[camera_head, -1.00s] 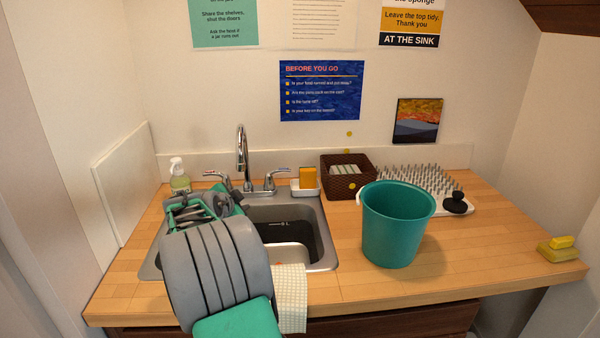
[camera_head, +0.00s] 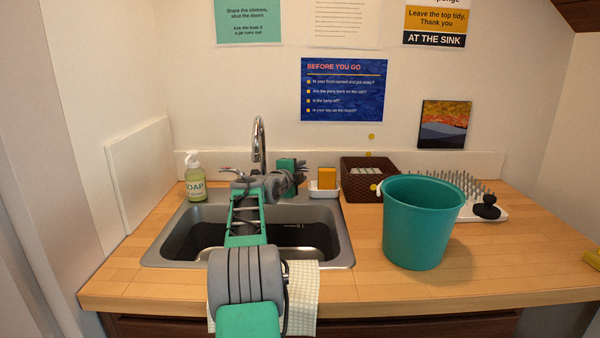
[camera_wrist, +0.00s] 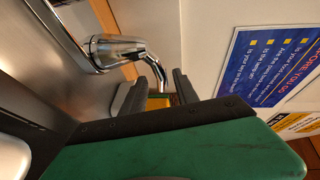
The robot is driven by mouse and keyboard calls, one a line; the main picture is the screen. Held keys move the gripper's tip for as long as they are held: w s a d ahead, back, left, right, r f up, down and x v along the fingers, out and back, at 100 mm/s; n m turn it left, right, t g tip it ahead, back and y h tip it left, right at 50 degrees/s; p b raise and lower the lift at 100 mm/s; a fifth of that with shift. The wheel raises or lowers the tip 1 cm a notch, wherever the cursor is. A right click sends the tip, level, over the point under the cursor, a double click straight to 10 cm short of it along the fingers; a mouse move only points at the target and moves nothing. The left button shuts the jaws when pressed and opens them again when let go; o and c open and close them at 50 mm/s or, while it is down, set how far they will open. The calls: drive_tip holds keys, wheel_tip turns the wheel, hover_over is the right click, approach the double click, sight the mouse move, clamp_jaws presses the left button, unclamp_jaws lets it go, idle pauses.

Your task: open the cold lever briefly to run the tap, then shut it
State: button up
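The chrome tap spout (camera_head: 259,140) rises behind the sink (camera_head: 175,245). The left lever (camera_head: 232,172) shows beside it; the right lever is mostly hidden behind my arm in the head view. In the wrist view a chrome lever (camera_wrist: 115,48) is close, its bent handle reaching toward the gap between my fingers. My gripper (camera_head: 299,172) is at the right side of the tap. In the wrist view my gripper (camera_wrist: 153,88) has its dark fingers apart, with the handle's end at or near the gap; contact cannot be told. No hot or cold marking is legible.
A soap bottle (camera_head: 195,178) stands at left. A sponge (camera_head: 326,178) in a white dish (camera_head: 323,192) sits just right of the gripper. A cloth (camera_head: 303,295) hangs over the front edge.

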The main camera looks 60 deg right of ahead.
drive_tip(key=d, duration=0.3)
drive_tip(key=d+p, duration=0.1)
drive_tip(key=d, duration=0.1)
drive_tip(key=shift+w+f, duration=0.3)
drive_tip(key=shift+f, duration=0.1)
drive_tip(key=shift+c, duration=0.3)
clamp_jaws()
idle(0.6)
